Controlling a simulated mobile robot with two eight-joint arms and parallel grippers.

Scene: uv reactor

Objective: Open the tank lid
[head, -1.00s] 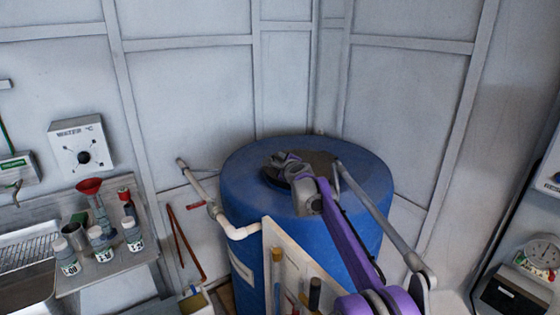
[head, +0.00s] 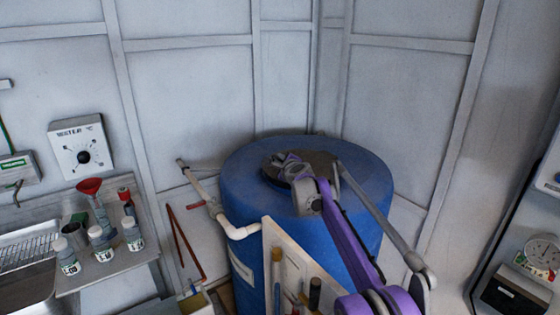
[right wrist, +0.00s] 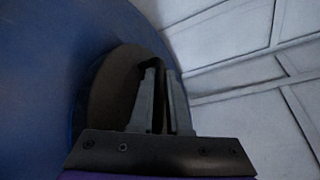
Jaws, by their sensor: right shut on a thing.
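The blue tank (head: 245,195) stands upright in the corner. Its dark, round tank lid (head: 320,162) lies on the tank's top, partly covered by my right gripper. My right gripper (head: 272,166) is at the lid, its arm reaching in from the lower right. In the right wrist view, the two grey fingers (right wrist: 163,98) are close together beside the brownish lid (right wrist: 112,90), with the blue tank (right wrist: 50,70) around it. The gripper is shut on the lid, but the exact part between the fingers is too dark to tell. My left gripper is not in view.
A white pipe (head: 230,230) runs beside the tank's left side. A board with hanging tools (head: 290,270) stands in front of it. Small bottles and a red funnel (head: 89,186) stand on the counter at left. Pale panelled walls (head: 190,95) stand close behind.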

